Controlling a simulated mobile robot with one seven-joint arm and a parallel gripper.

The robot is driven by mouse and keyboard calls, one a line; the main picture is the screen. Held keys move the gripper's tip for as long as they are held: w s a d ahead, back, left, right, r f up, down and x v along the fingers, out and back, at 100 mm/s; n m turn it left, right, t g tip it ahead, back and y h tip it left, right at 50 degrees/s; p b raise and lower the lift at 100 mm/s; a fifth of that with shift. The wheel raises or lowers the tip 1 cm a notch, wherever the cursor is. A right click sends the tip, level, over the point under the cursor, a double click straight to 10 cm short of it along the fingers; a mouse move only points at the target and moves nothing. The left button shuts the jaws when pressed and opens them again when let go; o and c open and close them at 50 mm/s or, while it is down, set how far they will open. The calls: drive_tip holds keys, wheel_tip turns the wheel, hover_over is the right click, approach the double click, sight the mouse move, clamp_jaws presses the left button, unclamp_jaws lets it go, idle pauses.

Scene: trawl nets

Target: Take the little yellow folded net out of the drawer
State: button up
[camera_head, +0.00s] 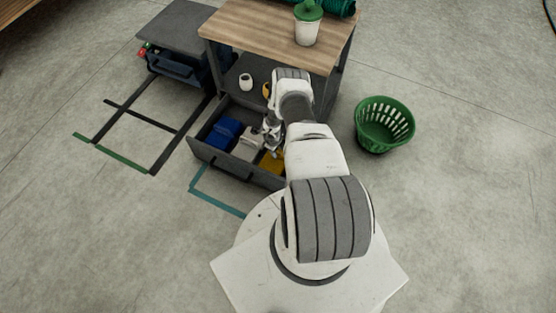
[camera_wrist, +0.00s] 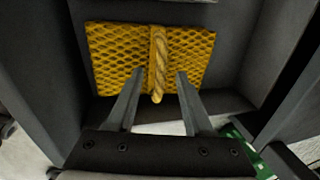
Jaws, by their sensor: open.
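The yellow folded net (camera_wrist: 110,52) lies flat inside the open drawer (camera_wrist: 245,45). A twisted yellow rope runs across its middle in the wrist view. In the head view part of the net (camera_head: 272,161) shows at the right end of the drawer (camera_head: 238,165), and my arm hides the rest. My gripper (camera_wrist: 158,85) is open and empty in the wrist view, its fingers pointing at the net on either side of the rope's loose end. I cannot tell how far the fingertips are above the net. In the head view my gripper (camera_head: 270,142) is over the drawer.
A blue item (camera_head: 223,132) and a whitish item (camera_head: 248,140) lie in the drawer left of the net. A green basket (camera_head: 384,126) stands on the floor to the right.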

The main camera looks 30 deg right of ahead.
clamp_jaws()
idle(1.4)
